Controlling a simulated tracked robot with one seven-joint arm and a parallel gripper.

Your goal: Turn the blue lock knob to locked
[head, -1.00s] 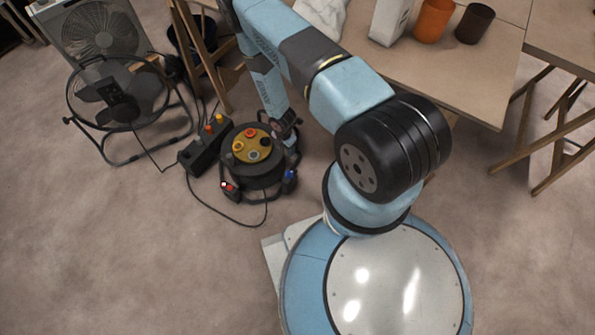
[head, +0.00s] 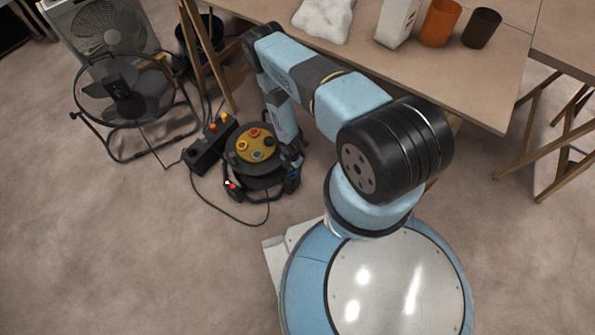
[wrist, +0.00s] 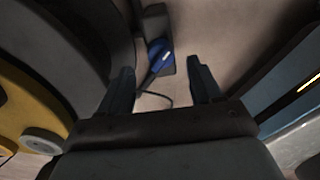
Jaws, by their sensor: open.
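The blue lock knob (wrist: 158,57) shows in the wrist view beyond and between my fingertips, beside a small dark block. Its blue part slants from upper right to lower left; I cannot tell its setting. In the head view only a small blue bit of it (head: 294,175) shows at the right side of the round black unit with a yellow top (head: 240,157). My gripper (wrist: 161,78) is open and empty, its two dark fingers spread on either side of the knob's line and apart from it. In the head view my gripper is hard to make out beside the unit.
A red knob (head: 233,186) sits on the unit's front left. A black box with coloured knobs (head: 205,157) stands left of it, and a cable loops over the floor. A fan (head: 125,100), wooden trestle legs (head: 205,55) and a worktable (head: 470,75) stand around. Front-left floor is clear.

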